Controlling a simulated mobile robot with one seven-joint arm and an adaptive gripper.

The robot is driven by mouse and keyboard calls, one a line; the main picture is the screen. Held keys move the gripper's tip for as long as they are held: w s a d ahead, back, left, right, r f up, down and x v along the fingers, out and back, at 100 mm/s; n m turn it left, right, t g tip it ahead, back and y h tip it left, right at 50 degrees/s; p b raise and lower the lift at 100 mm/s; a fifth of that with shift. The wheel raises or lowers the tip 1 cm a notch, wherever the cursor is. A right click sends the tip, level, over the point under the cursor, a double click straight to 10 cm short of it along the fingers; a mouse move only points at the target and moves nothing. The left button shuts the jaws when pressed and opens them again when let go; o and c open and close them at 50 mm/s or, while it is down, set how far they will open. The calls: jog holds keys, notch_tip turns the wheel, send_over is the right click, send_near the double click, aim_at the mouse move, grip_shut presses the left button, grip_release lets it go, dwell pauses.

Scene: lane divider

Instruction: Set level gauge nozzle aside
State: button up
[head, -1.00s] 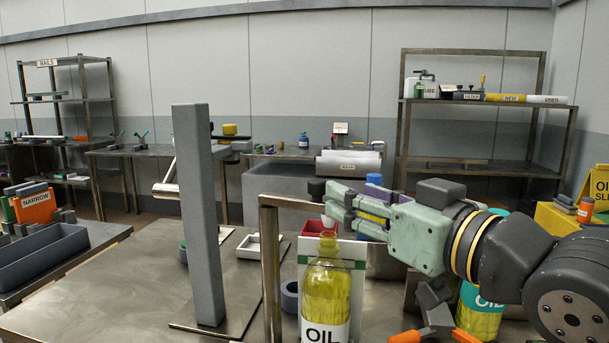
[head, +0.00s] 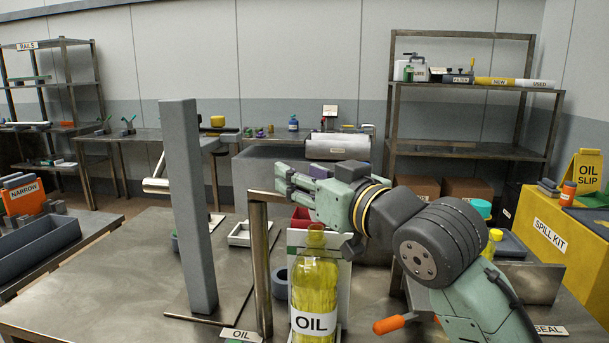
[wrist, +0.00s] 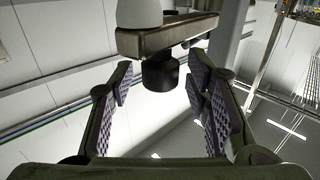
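A dark, short cylinder (wrist: 160,73), which I take for the level gauge nozzle, is at the end of a metal bar (wrist: 165,36) in the wrist view. That view looks upside down. My gripper (wrist: 160,95) is open, with its ridged pads on either side of the cylinder and gaps still showing. In the head view my gripper (head: 282,181) is at the end of the bar (head: 266,196) on top of a metal post (head: 261,265); its fingers hide the cylinder there. A pale rounded piece (wrist: 139,12) shows on the bar's other side.
A yellow oil bottle (head: 315,282) stands just below my gripper, in front of a white panel. A tall grey divider (head: 190,205) stands left of the post. A white tray (head: 240,240) and a red bin (head: 301,217) lie behind. The table's left front is clear.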

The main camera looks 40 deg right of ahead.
grip_shut()
dwell(0.3)
dwell(0.4)
